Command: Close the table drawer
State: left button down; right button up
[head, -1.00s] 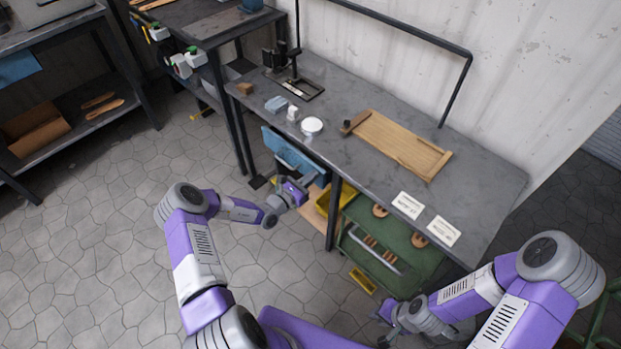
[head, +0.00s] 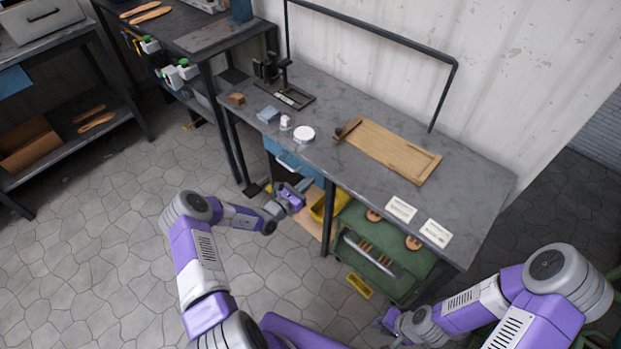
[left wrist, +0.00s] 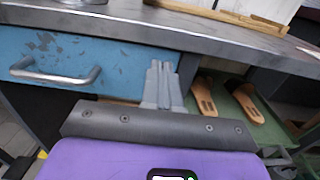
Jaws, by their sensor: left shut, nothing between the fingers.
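The table drawer has a scuffed blue front (head: 292,158) under the left part of the grey tabletop. It shows large in the left wrist view (left wrist: 120,58), with a metal bar handle (left wrist: 55,76) at left. The front sits close under the table edge and looks about flush; a small remaining gap cannot be judged. My left gripper (head: 300,190) is shut and empty, just in front of and below the drawer. In the left wrist view its fingers (left wrist: 163,85) overlap the drawer front's right end; contact is unclear. My right gripper (head: 385,320) is low at the right, its fingers unclear.
The workbench top (head: 340,155) holds a wooden tray (head: 388,150), a white round dish (head: 303,134) and two cards. Below are a yellow bin (head: 322,207) and a green cart (head: 385,255) with sandals. A table leg (head: 328,220) stands right of my left gripper. Floor at left is clear.

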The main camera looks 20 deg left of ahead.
pick_arm(q)
jog(key=p+v, duration=0.2)
jog(key=v, duration=0.9)
jog(key=shift+s, duration=0.1)
jog(key=s+d+f+m+g+h, duration=0.1)
jog(key=s+d+m+g+h, duration=0.35)
jog(key=d, duration=0.45)
jog(key=s+d+f+m+g+h, duration=0.1)
jog(key=s+d+m+g+h, duration=0.35)
jog(key=d, duration=0.45)
jog(key=s+d+f+m+g+y, duration=0.1)
jog(key=s+m+g+y, duration=0.2)
jog(key=m, duration=0.7)
jog(key=s+d+f+m+g+y, duration=0.1)
jog(key=s+d+m+g+y, duration=0.1)
jog(key=s+m+g+y, duration=0.2)
jog(key=shift+s+d+m+y, duration=0.3)
jog(key=shift+s+m+y, duration=1.5)
jog(key=shift+s+m, duration=1.45)
